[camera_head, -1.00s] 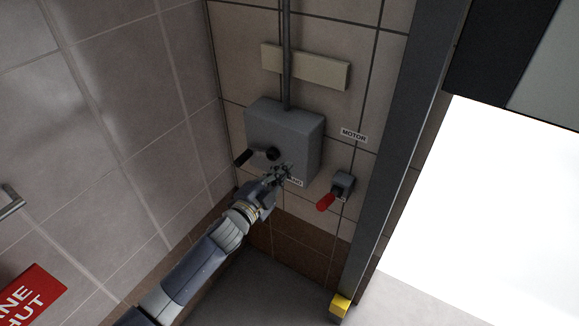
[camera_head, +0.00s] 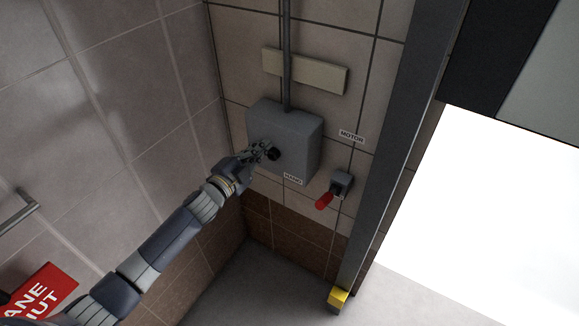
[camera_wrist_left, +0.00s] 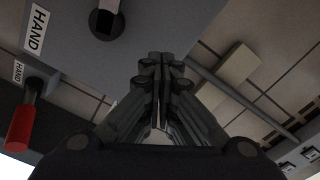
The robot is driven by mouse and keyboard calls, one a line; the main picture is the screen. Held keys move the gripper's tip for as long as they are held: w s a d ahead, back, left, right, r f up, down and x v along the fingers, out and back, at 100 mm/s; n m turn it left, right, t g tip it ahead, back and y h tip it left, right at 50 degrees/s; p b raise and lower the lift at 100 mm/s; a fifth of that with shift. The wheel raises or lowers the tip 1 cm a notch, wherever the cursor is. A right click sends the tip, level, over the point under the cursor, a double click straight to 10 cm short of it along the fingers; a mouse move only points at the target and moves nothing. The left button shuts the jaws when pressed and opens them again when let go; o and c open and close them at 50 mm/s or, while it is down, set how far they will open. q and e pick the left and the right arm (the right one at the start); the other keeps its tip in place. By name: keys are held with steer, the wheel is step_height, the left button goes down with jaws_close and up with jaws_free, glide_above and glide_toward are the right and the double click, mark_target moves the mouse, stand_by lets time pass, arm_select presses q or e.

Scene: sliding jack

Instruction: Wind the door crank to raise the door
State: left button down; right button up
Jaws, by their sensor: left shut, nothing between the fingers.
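The grey crank box (camera_head: 300,135) is fixed to the tiled wall. A black round part of the crank (camera_head: 275,154) shows on its front; the rest of the crank is hidden behind my left gripper. In the left wrist view a dark round part (camera_wrist_left: 104,22) sits on the box face. My left gripper (camera_head: 266,150) is in front of the box, close beside the black part. Its fingers (camera_wrist_left: 160,58) are shut together with nothing between them; contact cannot be told. The dark door (camera_head: 495,55) is at the upper right, above a bright opening. My right gripper is not in view.
A switch with a red lever (camera_head: 325,201) is right of the box, under a MOTOR label (camera_head: 351,136). A grey door post (camera_head: 390,150) stands further right. A handrail (camera_head: 18,212) and red sign (camera_head: 42,291) are at the left.

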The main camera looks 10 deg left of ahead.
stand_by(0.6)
arm_select(q)
steer(key=d+p+v, duration=0.1)
steer(key=p+v, duration=0.1)
steer(key=v, duration=0.6)
steer(key=shift+s+p, duration=0.2)
steer(key=shift+p, duration=0.2)
stand_by(0.4)
